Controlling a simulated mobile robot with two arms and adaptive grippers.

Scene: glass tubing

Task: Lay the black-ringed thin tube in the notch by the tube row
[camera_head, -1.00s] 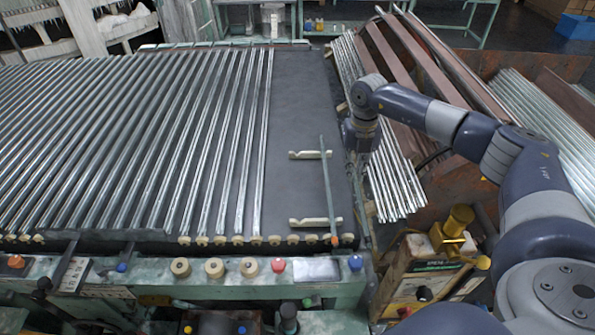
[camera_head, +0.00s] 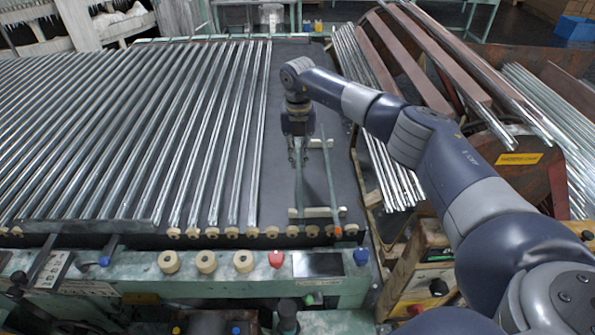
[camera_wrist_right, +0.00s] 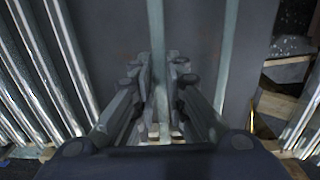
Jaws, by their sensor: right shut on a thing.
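My right gripper (camera_head: 298,158) is shut on a thin greenish tube (camera_head: 300,192), which points toward the front of the bed. In the right wrist view the held tube (camera_wrist_right: 156,35) runs between the fingers (camera_wrist_right: 158,85). Its black ring cannot be made out. Two cream notched supports, a far one (camera_head: 320,144) and a near one (camera_head: 318,212), lie on the dark bed right of the tube row (camera_head: 190,130). The held tube is over their left part; whether it touches them I cannot tell. Its far end is hidden by my gripper. My left gripper is not in view.
Another thin tube (camera_head: 329,180) with an orange ring (camera_head: 338,229) lies across the supports, right of the held one; it also shows in the right wrist view (camera_wrist_right: 229,50). Metal tubes and brown beams (camera_head: 412,65) are stacked to the right. Wooden rollers (camera_head: 206,261) line the front.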

